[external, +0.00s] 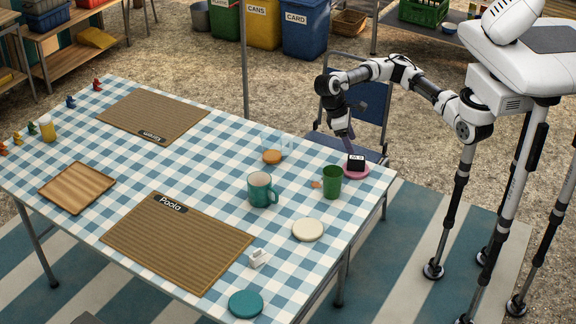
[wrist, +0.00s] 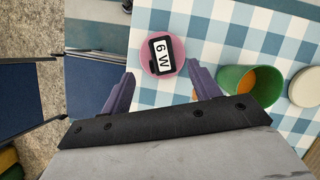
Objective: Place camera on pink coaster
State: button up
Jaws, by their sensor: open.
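A small black boxy thing with a white face and dark characters, which I take for the camera (external: 356,161), sits on the pink coaster (external: 355,174) near the table's far right corner. In the wrist view the camera (wrist: 162,55) lies within the rim of the pink coaster (wrist: 178,48). My gripper (external: 350,143) is just above the camera in the external view. In the wrist view its two purple fingers are spread apart, with nothing between them, and the camera lies beyond the fingertips (wrist: 160,70).
A green cup (external: 332,183) stands close beside the coaster. A teal mug (external: 260,190), a cream coaster (external: 308,229), a clear glass (external: 272,147) and a small white object (external: 259,257) are on the checked tablecloth. A blue chair (external: 362,100) stands behind the table edge.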

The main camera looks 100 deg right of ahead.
jog(key=shift+v, duration=2.35)
